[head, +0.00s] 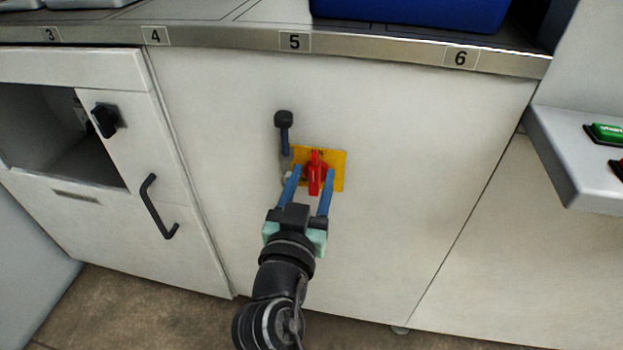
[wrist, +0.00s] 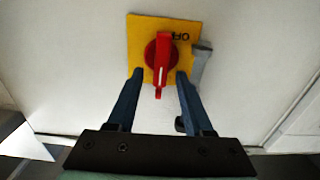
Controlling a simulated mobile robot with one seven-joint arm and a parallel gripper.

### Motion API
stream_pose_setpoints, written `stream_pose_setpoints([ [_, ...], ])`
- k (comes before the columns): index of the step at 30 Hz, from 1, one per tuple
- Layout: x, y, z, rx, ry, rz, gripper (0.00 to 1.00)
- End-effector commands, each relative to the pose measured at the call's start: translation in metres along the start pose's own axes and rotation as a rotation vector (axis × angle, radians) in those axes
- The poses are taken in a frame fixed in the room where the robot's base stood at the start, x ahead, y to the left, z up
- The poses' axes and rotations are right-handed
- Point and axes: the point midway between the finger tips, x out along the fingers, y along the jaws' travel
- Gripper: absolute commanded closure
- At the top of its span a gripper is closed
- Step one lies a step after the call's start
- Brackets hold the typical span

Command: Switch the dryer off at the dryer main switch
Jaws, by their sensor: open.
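The dryer main switch is a red rotary handle (head: 315,172) on a yellow plate (head: 338,170), set on the white front panel below labels 5 and 6. In the head view the handle stands roughly upright. The wrist view shows the red handle (wrist: 161,64) with a white line along it and part of an upside-down "OFF" marking on the yellow plate (wrist: 142,28). My gripper (head: 311,172) is open, its two blue fingers on either side of the handle. In the wrist view my gripper (wrist: 159,73) has gaps between its fingertips and the handle; contact is not visible.
A lever with a black knob (head: 284,118) sticks out just left of the yellow plate. A black rotary knob (head: 106,120) and black door handle (head: 158,208) are on the left cabinet.

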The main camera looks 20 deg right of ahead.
Motion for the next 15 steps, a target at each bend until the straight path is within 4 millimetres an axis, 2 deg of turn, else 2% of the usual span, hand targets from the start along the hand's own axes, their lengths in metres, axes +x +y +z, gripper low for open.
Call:
stream_pose_setpoints([
  [7,0.0009,0.0003,-0.0001,0.000,0.000,0.000,0.49],
  [8,0.0008,0.0002,-0.0001,0.000,0.000,0.000,0.52],
  [15,0.0006,0.0001,-0.0002,0.000,0.000,0.000,0.96],
])
